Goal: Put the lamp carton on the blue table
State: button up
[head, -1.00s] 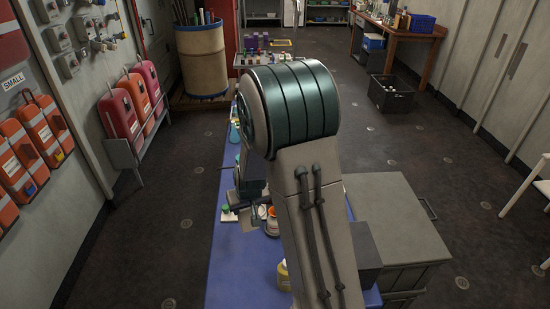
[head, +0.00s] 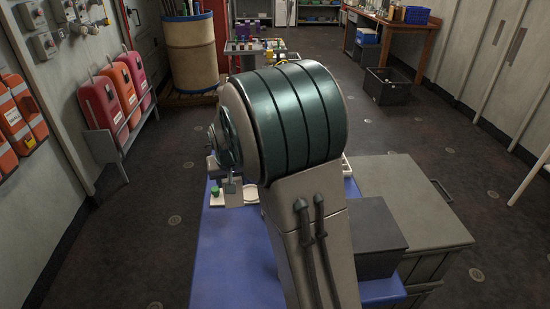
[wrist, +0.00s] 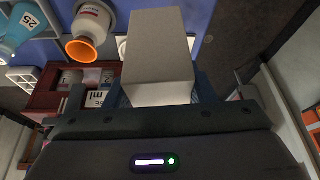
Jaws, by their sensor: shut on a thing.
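My gripper (wrist: 161,94) is shut on a plain pale grey box, the lamp carton (wrist: 158,50), in the wrist view. The carton sticks out ahead of the fingers, and its label, if any, does not show. Blue surface of the table (wrist: 119,10) shows beyond the carton. In the head view the blue table (head: 235,262) lies below and left of my arm, with a broad bare stretch at its near end.
In the wrist view a blue flask (wrist: 18,32) and an orange-rimmed white bottle (wrist: 88,30) are left of the carton, near a dark red rack (wrist: 45,102). In the head view a dark grey box (head: 376,228) sits at the table's right, beside a grey chest (head: 425,215).

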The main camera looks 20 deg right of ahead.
notch_tip(320, 180, down, 3)
jog(key=m+b, duration=0.1)
jog(key=b, duration=0.4)
jog(key=shift+w+d+b, duration=0.1)
jog(key=shift+w+b, duration=0.05)
jog(key=shift+b, duration=0.15)
jog(key=b, duration=0.2)
jog(key=shift+d+f+m+h+b, duration=0.2)
jog(key=shift+f+m+h+b, duration=0.1)
jog(key=shift+f+h+b, duration=0.1)
notch_tip(320, 180, down, 9)
jog(key=shift+f+b, duration=0.2)
jog(key=shift+b, duration=0.45)
jog(key=shift+f, duration=0.2)
jog(key=o, duration=1)
jog(key=shift+c, duration=0.2)
